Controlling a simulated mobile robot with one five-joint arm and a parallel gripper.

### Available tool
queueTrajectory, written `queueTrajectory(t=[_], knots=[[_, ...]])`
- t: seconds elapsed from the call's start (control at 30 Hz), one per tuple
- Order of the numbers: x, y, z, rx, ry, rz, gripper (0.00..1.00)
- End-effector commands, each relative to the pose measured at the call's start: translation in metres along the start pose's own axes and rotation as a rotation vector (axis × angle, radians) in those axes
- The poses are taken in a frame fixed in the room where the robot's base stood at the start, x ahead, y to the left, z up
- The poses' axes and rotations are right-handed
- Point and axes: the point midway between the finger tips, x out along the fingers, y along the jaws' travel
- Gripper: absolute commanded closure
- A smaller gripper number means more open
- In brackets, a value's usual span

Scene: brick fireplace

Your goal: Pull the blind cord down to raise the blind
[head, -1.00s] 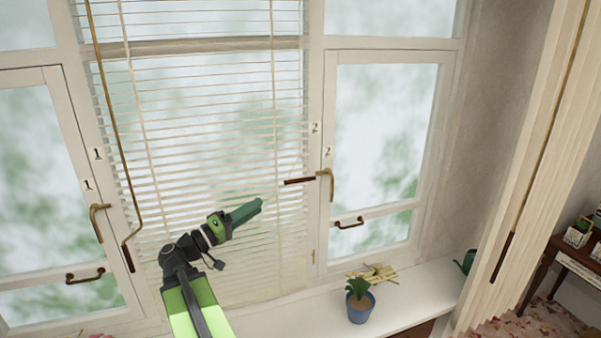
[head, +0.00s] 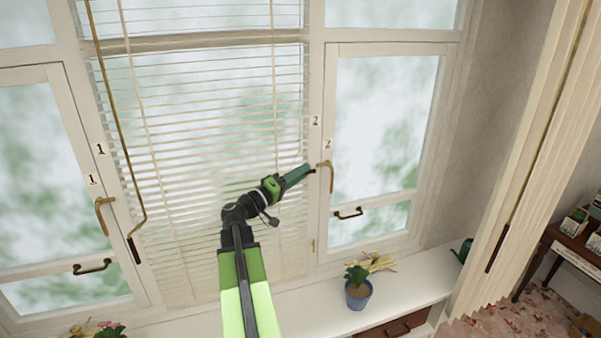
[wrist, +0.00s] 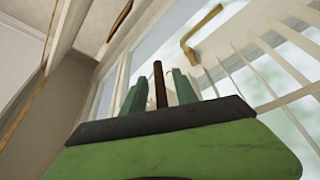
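The white slatted blind (head: 200,130) hangs lowered over the middle window. A dark brown cord pull (head: 312,168) shows at my gripper's tip, by the blind's right edge; most of it is hidden in the head view. My gripper (head: 298,175) has green fingers and points up and right. In the wrist view, the brown pull (wrist: 160,84) stands between the two fingers of my gripper (wrist: 160,90), with a gap visible on each side. The fingers are apart, and I cannot tell whether either touches the pull.
A brass handle (head: 329,176) on the right window is close to my gripper's tip. A bent brown rod (head: 122,130) hangs at the blind's left. A potted plant (head: 358,293) stands on the white sill (head: 420,286).

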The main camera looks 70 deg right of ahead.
Motion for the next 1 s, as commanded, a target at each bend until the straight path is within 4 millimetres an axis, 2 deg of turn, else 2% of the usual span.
queueTrajectory(t=[0.23, 0.5, 1.0], knots=[[0.0009, -0.0001, 0.0003, 0.0, 0.0, 0.0, 0.65], [0.0009, 0.0, 0.0004, 0.0, -0.001, 0.0, 1.0], [0.0011, 0.0, 0.0008, 0.0, -0.001, 0.001, 1.0]])
